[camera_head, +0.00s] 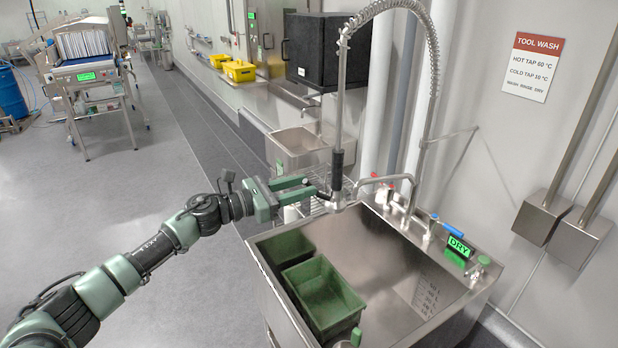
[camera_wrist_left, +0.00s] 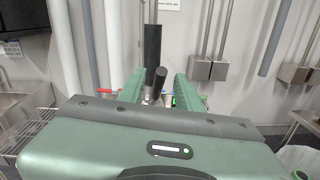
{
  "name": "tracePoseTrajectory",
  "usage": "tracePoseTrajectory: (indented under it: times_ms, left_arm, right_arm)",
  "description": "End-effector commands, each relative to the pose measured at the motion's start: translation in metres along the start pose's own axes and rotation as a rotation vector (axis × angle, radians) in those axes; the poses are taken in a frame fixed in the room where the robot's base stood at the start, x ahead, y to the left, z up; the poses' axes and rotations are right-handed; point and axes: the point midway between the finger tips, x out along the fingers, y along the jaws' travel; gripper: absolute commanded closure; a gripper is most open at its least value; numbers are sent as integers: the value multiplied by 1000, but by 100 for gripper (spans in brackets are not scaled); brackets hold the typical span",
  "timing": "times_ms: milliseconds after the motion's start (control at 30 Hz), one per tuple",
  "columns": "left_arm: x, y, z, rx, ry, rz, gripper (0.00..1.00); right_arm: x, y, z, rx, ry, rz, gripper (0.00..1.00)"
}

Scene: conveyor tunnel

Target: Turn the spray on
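No water shows. My right gripper is not in view.
The steel sink (camera_head: 400,262) holds two green bins (camera_head: 322,292). A green display reading DRY (camera_head: 459,246) stands on its right rim by the blue-handled tap (camera_head: 452,229). A wire rack is behind the gripper. Open floor lies left.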

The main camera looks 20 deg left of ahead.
Motion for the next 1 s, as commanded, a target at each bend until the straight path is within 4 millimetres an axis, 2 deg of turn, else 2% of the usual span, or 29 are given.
tracePoseTrajectory:
  times_ms: [33,200,500,533,633,1000]
  left_arm:
    - [8,1,4,-3,-3,2,66]
    - [22,1,1,-3,-1,2,66]
    - [25,1,-1,-3,0,2,66]
    - [25,1,-1,-3,0,2,71]
    - [25,1,-1,-3,0,2,99]
    - [24,1,-1,-3,0,2,100]
  right_arm:
    - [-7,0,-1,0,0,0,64]
    - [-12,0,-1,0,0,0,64]
    - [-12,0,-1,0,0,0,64]
    - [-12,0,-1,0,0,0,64]
    - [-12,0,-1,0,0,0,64]
    - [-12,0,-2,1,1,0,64]
